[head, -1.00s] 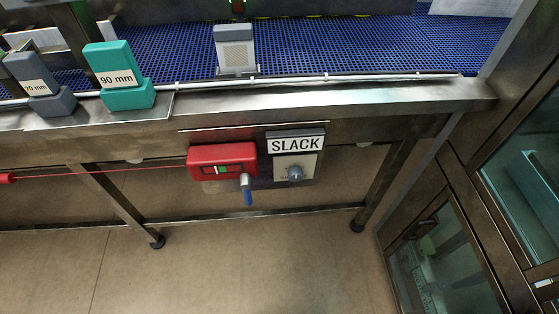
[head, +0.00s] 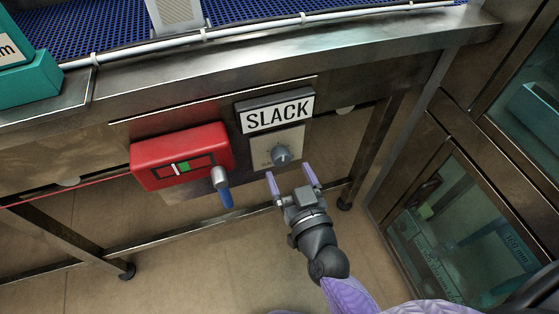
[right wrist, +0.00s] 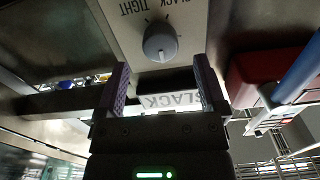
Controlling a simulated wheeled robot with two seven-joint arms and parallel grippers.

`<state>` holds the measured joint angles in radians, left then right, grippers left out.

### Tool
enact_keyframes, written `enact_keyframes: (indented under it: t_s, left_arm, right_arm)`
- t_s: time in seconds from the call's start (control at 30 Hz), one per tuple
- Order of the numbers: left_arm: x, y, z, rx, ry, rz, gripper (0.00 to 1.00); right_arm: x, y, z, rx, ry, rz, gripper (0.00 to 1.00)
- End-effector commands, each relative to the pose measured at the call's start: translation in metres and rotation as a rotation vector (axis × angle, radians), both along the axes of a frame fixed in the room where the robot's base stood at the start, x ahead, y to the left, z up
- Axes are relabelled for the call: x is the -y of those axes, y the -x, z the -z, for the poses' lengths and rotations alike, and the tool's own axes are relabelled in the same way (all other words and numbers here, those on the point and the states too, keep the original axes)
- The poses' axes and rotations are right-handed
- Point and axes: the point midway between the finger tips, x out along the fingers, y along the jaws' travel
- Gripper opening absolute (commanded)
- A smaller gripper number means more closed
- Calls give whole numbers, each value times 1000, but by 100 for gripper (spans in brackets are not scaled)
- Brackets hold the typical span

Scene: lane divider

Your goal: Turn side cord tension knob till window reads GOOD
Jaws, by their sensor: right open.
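The tension knob (head: 281,155) is a round grey dial on a pale plate under the conveyor's edge. It also shows in the right wrist view (right wrist: 160,42), where the plate carries the words SLACK and TIGHT. The window sign (head: 277,113) above the knob reads SLACK; it appears upside down in the right wrist view (right wrist: 172,100). My right gripper (head: 291,178) is open and empty, its purple fingers just below the knob and apart from it. In the right wrist view the knob lies beyond the gap between the fingertips (right wrist: 160,75). My left gripper is not in view.
A red box (head: 180,157) with a small gauge and a blue-handled lever (head: 222,187) sits left of the knob. A red cord (head: 75,189) runs left from it. Table legs and a glass-doored cabinet (head: 465,225) stand at right. Open floor lies below.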

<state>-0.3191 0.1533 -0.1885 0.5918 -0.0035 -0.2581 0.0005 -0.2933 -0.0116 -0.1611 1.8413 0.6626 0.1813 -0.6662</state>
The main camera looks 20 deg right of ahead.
Motion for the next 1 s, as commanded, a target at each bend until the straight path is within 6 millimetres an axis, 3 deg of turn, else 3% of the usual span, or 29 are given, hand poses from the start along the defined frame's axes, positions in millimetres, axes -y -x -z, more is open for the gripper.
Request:
enact_keyframes:
  t_s: [0.2, 0.57, 1.0]
  left_arm:
    - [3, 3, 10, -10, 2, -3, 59]
    - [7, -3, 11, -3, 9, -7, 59]
    - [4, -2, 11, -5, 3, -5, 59]
  right_arm:
    - [-1, -34, 2, -2, -1, 0, 90]
    - [-2, -42, 1, -4, 0, -1, 90]
    - [-2, -41, 1, -5, 0, -1, 0]
